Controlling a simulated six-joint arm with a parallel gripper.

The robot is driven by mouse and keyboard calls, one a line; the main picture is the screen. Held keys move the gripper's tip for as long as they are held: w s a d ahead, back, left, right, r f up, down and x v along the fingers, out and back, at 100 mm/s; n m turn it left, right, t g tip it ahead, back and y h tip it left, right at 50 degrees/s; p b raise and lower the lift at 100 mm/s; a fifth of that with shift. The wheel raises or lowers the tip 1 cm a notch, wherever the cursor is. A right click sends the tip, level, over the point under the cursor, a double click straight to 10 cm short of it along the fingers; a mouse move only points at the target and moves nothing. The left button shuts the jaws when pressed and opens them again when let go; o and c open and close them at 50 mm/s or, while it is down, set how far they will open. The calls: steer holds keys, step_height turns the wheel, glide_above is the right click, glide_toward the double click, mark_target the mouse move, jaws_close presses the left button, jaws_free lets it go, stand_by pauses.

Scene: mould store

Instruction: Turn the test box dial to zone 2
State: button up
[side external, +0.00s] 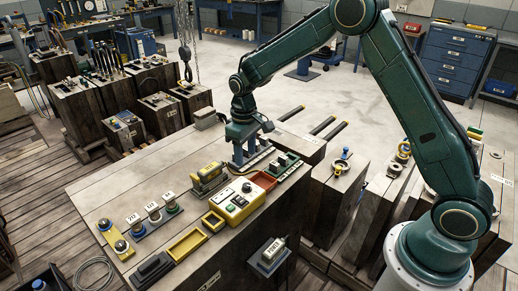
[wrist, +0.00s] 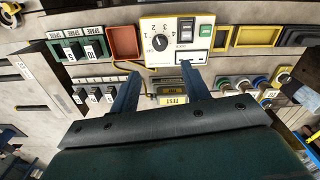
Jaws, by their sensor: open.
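The test box (side external: 238,203) is a cream box with a yellow base, on the bench top. In the wrist view, the test box (wrist: 176,62) shows a round black dial (wrist: 160,42) on a white face with numerals around it. I cannot tell surely which zone its pointer marks. Beside the dial are a black switch (wrist: 186,29) and a green button (wrist: 206,31). My gripper (wrist: 160,71) is open and empty, with its two blue fingers apart and pointing towards the box. In the side view, my gripper (side external: 247,162) is behind the box, apart from the dial (side external: 247,187).
A yellow device (side external: 208,178) stands beside the box. A red tray (side external: 264,180) and a yellow tray (side external: 187,245) flank it. Dark and green switch modules (wrist: 86,41) are close by. Round coloured fittings (wrist: 256,84) sit on the other side. A hook (side external: 185,54) hangs behind.

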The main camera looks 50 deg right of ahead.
steer(key=shift+r, duration=1.3)
steer(key=shift+r, duration=0.1)
steer(key=s+r+m+t, duration=0.1)
steer(key=s+r+t, duration=0.2)
steer(key=s+r, duration=1.25)
steer(key=s+r+m+t, duration=0.1)
steer(key=s+r+t, duration=0.1)
steer(key=s, duration=1.4)
steer(key=shift+s+d+t, duration=0.3)
steer(key=shift+d, duration=0.15)
